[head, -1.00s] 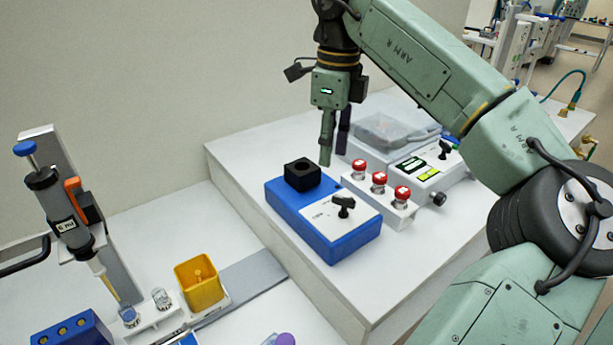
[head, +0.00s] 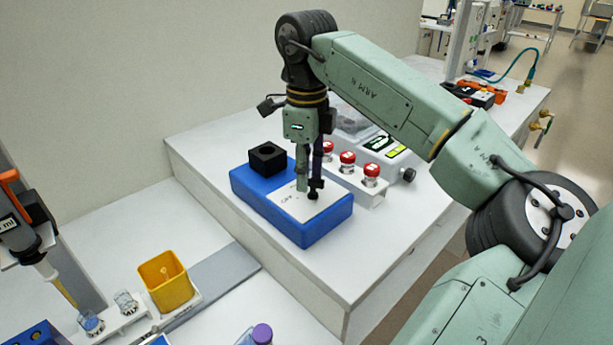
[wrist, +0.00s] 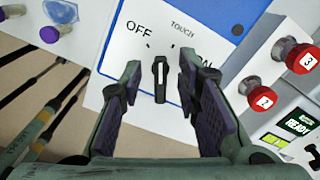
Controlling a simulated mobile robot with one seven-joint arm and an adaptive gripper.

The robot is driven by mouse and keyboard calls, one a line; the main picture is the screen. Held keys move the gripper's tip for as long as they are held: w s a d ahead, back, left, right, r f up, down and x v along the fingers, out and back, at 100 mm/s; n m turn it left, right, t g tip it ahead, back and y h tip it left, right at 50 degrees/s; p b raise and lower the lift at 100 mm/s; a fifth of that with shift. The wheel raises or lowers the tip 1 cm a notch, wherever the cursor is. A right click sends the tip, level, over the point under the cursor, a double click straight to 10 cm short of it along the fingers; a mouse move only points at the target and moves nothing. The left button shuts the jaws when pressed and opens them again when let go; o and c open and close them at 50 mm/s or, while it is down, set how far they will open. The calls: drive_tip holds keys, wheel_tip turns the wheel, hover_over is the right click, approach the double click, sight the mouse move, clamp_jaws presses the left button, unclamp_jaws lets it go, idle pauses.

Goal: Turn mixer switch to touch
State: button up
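The mixer is a blue box (head: 315,232) with a white panel (wrist: 135,60) and a black socket block (head: 267,158) on top. Its black switch (wrist: 160,80) has a pale line along its knob. In the wrist view the knob points straight up, between the OFF and TOUCH lettering; I cannot tell its exact setting. ON lies to the right, partly hidden by a finger. My gripper (wrist: 158,82) is open, pointing down over the panel, with one finger on each side of the knob and visible gaps. In the head view my gripper (head: 308,188) hides most of the switch.
Several red-capped knobs (head: 347,158) on a white block stand close behind the mixer. A device with a READY display (wrist: 296,122) is beside them. At lower left are a yellow cup (head: 166,285), a vial (head: 127,301) and a pipette stand.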

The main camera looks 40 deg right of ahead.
drive_tip(key=shift+c, duration=0.4)
clamp_jaws()
